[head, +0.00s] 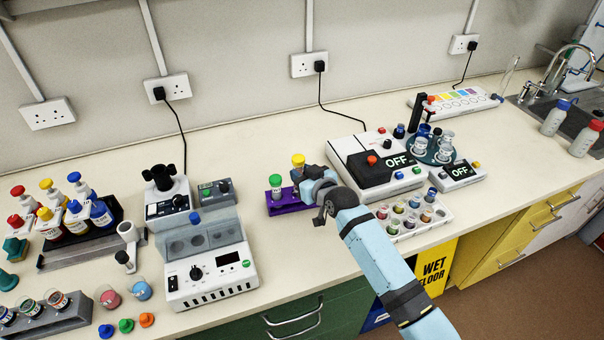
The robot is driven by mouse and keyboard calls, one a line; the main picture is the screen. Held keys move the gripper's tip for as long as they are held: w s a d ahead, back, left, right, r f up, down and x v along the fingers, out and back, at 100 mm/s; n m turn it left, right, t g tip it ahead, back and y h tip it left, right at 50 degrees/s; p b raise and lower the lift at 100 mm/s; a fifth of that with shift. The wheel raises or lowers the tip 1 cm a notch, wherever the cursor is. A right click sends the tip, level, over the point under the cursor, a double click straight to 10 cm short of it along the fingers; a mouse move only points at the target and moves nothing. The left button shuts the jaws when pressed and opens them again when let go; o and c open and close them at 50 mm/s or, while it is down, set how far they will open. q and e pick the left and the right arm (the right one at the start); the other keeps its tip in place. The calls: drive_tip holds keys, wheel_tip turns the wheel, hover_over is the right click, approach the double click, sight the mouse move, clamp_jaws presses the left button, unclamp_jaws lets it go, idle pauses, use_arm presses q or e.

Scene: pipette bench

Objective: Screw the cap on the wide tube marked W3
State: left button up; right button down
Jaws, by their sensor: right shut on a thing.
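A purple rack (285,208) stands at the middle of the bench. A tube with a green cap (276,180) stands upright in it. My right gripper (298,176) is at the rack's right part, shut on a tube with a yellow cap (298,159). The cap shows above the fingers; the gripper hides most of this tube, including its lower end. At the lower left, a grey rack (75,318) holds several wide tubes (31,307) lying tilted. I cannot read W3 on any tube. My left gripper is not in view.
Loose blue, green (126,326) and orange caps lie at the lower left, near two small beakers (140,289). A grey-white device (212,270) stands left of the purple rack. A white device (370,160) and vial tray (412,216) stand close to my right arm.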

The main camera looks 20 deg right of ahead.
drive_tip(key=shift+f, duration=0.5)
drive_tip(key=c, duration=1.1)
unclamp_jaws()
drive_tip(key=shift+c, duration=0.2)
